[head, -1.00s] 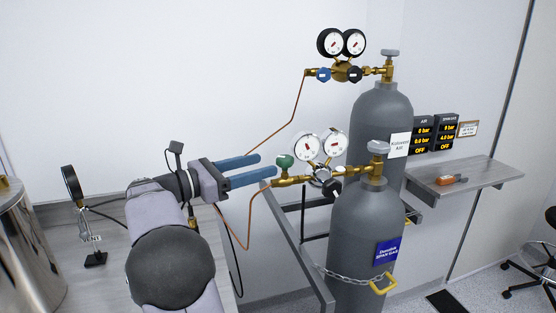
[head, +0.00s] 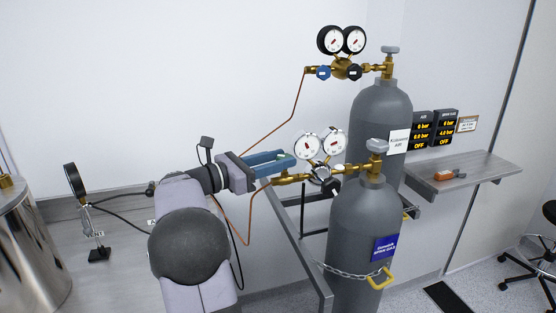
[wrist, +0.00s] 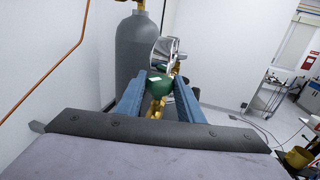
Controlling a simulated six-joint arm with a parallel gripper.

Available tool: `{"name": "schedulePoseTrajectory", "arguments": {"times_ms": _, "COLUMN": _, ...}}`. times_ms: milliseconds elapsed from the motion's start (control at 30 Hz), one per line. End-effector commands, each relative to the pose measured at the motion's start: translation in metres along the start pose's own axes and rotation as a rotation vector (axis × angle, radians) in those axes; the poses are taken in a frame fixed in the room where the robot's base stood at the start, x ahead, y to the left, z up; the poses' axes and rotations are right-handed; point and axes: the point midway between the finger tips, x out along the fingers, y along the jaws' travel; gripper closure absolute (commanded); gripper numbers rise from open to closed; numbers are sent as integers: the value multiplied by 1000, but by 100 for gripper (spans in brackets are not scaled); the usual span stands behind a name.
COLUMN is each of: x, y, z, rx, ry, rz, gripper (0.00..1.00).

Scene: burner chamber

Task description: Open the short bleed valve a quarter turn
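The bleed valve appears to be the green knob (wrist: 160,86) on the left end of the lower brass regulator. My gripper (wrist: 162,88) has its two blue fingers on either side of this knob. In the wrist view the fingers are apart, with the knob between them near their tips, and any gap on each side is very small. In the head view my gripper (head: 283,162) reaches the knob from the left, and the fingers hide most of the green. A brass stem shows below the knob in the wrist view.
The lower regulator carries two gauges (head: 320,145) just right of my fingers. Its grey cylinder (head: 362,225) is chained in a rack. A taller cylinder (head: 380,115) with another regulator stands behind. A copper line (head: 248,228) runs below my gripper. A wall shelf (head: 480,174) is at right.

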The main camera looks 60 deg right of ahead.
Motion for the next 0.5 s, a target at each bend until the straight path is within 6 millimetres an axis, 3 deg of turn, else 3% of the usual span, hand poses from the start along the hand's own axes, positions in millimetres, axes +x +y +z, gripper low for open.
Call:
{"name": "schedulePoseTrajectory", "arguments": {"times_ms": 267, "x": 0, "y": -1, "z": -1, "rx": 1, "ry": 0, "rz": 14, "gripper": 88}}
{"name": "schedulePoseTrajectory", "arguments": {"times_ms": 500, "x": 1, "y": -4, "z": -3, "rx": 5, "ry": -1, "rz": 135, "gripper": 88}}
